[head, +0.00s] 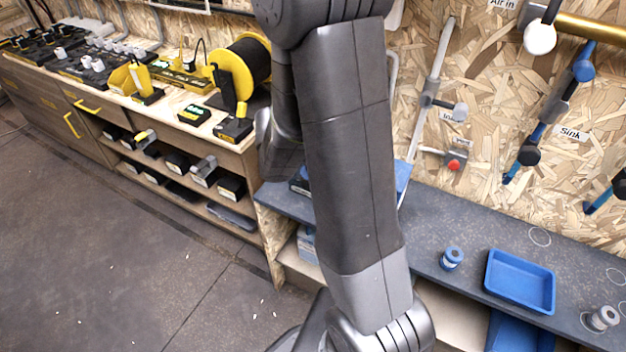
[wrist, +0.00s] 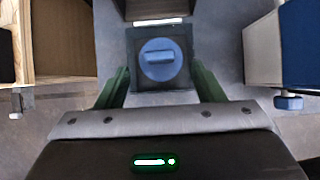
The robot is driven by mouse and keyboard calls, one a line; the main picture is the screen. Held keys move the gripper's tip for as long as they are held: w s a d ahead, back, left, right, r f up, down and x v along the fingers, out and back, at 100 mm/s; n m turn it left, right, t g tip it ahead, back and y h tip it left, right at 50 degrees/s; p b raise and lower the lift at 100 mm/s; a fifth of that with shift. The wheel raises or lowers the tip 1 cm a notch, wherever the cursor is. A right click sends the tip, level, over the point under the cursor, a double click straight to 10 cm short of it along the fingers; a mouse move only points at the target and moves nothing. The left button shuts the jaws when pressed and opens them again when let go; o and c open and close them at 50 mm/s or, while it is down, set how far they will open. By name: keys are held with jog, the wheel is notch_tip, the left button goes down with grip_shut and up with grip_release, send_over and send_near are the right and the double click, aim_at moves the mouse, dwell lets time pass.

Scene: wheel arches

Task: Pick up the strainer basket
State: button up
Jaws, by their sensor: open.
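My gripper (wrist: 159,74) shows in the wrist view with its two green fingers spread apart and nothing held between them. A round blue piece with a raised bar across its top (wrist: 158,60) sits on a dark square block just ahead, in line with the gap between the fingers. I cannot tell for sure whether this is the strainer basket. In the head view, a small blue spool-shaped piece (head: 452,258) stands on the grey bench, and a grey one (head: 601,318) stands at the far right. My arm hides part of the bench, and my gripper is not visible there.
A blue tray (head: 520,281) lies on the grey bench (head: 425,262). Pipes and valves are mounted on the chipboard wall behind. A wooden workbench (head: 225,133) with tools stands at left. In the wrist view, a wooden box (wrist: 62,40) is left and a blue-white block (wrist: 296,45) right.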

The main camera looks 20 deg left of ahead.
jog(key=b+x, duration=0.2)
jog(key=x, duration=0.4)
jog(key=c, duration=0.7)
